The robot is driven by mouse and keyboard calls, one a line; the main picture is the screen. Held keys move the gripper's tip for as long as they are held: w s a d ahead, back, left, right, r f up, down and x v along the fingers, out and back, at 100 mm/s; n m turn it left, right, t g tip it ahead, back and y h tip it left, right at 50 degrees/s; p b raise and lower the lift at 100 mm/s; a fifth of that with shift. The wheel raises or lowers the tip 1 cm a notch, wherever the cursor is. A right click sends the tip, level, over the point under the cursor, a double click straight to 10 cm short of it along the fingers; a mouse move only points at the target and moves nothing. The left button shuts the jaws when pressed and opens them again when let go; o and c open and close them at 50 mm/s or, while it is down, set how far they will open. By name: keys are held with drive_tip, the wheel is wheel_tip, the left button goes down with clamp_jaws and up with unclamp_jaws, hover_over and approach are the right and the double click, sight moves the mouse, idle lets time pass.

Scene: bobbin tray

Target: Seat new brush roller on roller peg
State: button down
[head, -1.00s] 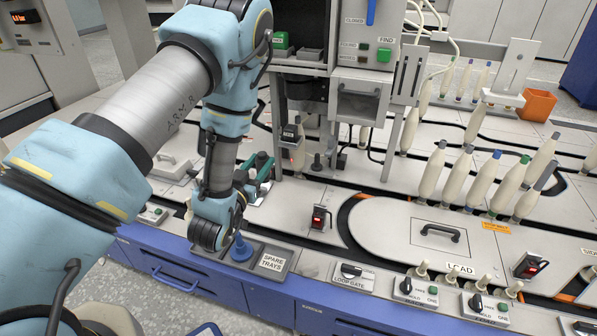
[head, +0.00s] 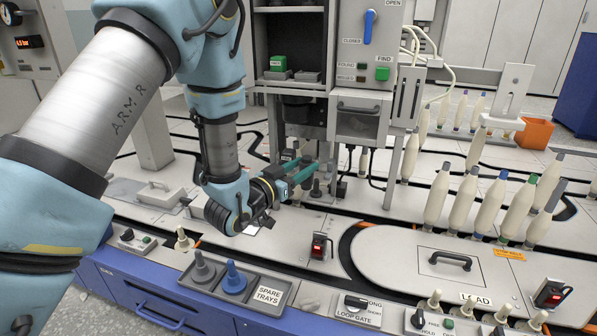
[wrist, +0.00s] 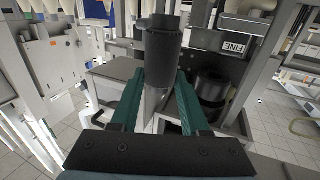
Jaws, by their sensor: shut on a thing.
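My gripper (head: 312,168) has green fingers and reaches into the space below the machine cabinet. In the wrist view, my gripper (wrist: 163,76) is shut on a dark upright cylinder, the brush roller (wrist: 163,48), at its fingertips. A pale shaft-like shape shows below the roller between the fingers; I cannot tell whether it is the peg or whether they touch. Another dark, stepped round part (wrist: 211,86) stands to the right of the fingers. The roller is hard to make out in the head view.
The cabinet's posts and a box with a handle (head: 359,126) stand close to the right of my gripper. The spare trays (head: 206,291) at the front hold a grey and a blue knobbed piece. Several white bobbins (head: 462,205) stand at the right.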

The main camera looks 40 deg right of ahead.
drive_tip(key=w+d+f+b, duration=0.2)
drive_tip(key=w+d, duration=0.4)
drive_tip(key=d, duration=0.3)
drive_tip(key=shift+f, duration=0.5)
drive_tip(key=shift+f, duration=0.25)
idle(0.8)
drive_tip(key=shift+f+b, duration=1.7)
drive_tip(key=shift+f, duration=0.45)
drive_tip(key=shift+f, duration=0.15)
drive_tip(key=c, duration=0.5)
unclamp_jaws()
drive_tip(key=shift+o, duration=0.9)
